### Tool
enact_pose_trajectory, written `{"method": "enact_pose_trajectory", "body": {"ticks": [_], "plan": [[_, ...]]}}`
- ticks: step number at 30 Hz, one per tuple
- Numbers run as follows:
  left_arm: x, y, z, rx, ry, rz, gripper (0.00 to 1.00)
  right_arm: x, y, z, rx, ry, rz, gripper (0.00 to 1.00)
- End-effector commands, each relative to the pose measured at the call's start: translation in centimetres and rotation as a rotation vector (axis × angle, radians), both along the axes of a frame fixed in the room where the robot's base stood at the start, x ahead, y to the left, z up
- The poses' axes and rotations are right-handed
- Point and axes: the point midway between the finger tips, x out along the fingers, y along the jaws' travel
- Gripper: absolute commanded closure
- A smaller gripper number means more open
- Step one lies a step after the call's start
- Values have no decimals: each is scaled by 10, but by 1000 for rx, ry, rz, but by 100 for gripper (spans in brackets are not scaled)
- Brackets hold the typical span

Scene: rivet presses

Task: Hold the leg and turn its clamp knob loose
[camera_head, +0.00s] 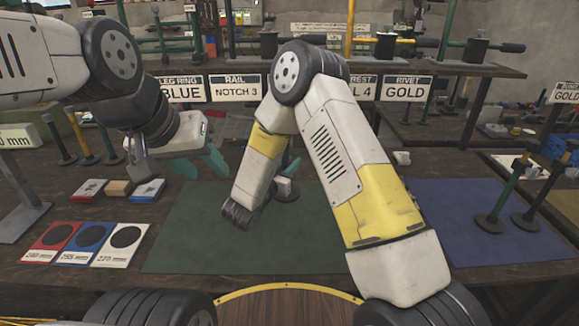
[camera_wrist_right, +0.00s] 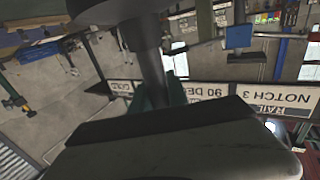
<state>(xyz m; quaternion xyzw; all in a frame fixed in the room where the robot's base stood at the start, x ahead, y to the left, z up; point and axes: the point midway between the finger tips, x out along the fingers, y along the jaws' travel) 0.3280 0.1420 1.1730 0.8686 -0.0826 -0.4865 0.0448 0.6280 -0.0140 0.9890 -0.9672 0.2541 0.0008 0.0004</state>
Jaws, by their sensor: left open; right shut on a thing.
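The rest of the leg is mostly hidden behind my right arm. My right gripper (camera_head: 290,170) is shut on the leg, only partly visible. In the right wrist view, which is upside down, the dark leg (camera_wrist_right: 150,62) runs from its wide black foot at the top down behind the gripper housing. My left gripper (camera_head: 198,160), with teal fingers, is open and empty, left of the leg and apart from it. I cannot make out the clamp knob.
Red, blue and white cards (camera_head: 88,243) with black discs lie left of the mat. Small boxes (camera_head: 118,188) sit behind them. Green legs (camera_head: 500,195) stand at the right by a blue mat (camera_head: 470,225). A sign-bearing shelf (camera_head: 440,68) crosses the back. The mat's front left is clear.

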Motion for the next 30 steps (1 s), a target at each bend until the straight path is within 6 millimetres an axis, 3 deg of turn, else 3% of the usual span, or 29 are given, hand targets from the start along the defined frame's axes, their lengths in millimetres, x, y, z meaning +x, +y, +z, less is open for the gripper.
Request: {"method": "enact_pose_trajectory", "body": {"ticks": [10, 30], "plan": [[0, 0, 0, 0, 0, 0, 55, 0, 1, -62, -4, 2, 2, 100], [0, 0, 0, 0, 0, 0, 55, 0, 0, -83, -1, -4, 0, 100]]}}
